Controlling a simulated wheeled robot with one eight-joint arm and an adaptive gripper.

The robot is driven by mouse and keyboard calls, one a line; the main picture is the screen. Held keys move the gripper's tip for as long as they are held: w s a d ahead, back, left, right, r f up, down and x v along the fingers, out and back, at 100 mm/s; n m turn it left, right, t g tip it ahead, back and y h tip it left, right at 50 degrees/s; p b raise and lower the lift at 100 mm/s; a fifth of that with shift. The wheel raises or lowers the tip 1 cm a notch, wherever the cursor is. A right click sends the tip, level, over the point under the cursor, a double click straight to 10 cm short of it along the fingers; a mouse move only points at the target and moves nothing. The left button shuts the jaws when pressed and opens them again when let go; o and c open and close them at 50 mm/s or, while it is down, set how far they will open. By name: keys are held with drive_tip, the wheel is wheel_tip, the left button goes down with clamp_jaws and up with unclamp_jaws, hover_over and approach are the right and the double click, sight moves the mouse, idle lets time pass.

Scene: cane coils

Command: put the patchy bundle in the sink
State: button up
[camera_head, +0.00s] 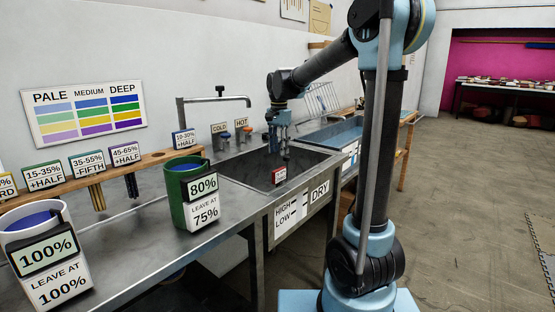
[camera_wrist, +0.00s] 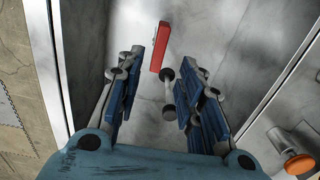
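My gripper (camera_head: 282,148) hangs over the dark sink (camera_head: 240,168) in the head view. In the wrist view its blue-padded fingers (camera_wrist: 160,92) are apart, with no bundle between them. A small pale rod with black ends (camera_wrist: 168,92) shows between and beyond the fingers; I cannot tell what it is or whether it is touched. I cannot pick out which bundle is patchy.
A small red-backed card block (camera_wrist: 160,46) stands in the sink; it also shows in the head view (camera_head: 279,175). A green mug (camera_head: 176,207) and a white mug (camera_head: 15,222) stand on the counter at left. The tap (camera_head: 217,98) and its handles stand behind the sink.

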drive_tip(key=s+d+f+n+t, duration=0.1)
drive_tip(key=s+d+f+n, duration=0.15)
drive_tip(key=s+d, duration=1.2)
drive_tip(key=s+d+f+n, duration=0.2)
drive_tip(key=s+d+f, duration=0.1)
drive_tip(key=s+f, duration=0.4)
drive_tip(key=s+d+f+n+t, duration=0.1)
drive_tip(key=s+d+f+n, duration=0.1)
drive_tip(key=s+f, duration=0.5)
drive_tip(key=s+n, duration=0.1)
drive_tip(key=s, duration=0.3)
drive_tip(key=shift+d, duration=0.4)
drive_tip(key=shift+w+f, duration=0.15)
drive_tip(key=shift+w, duration=0.2)
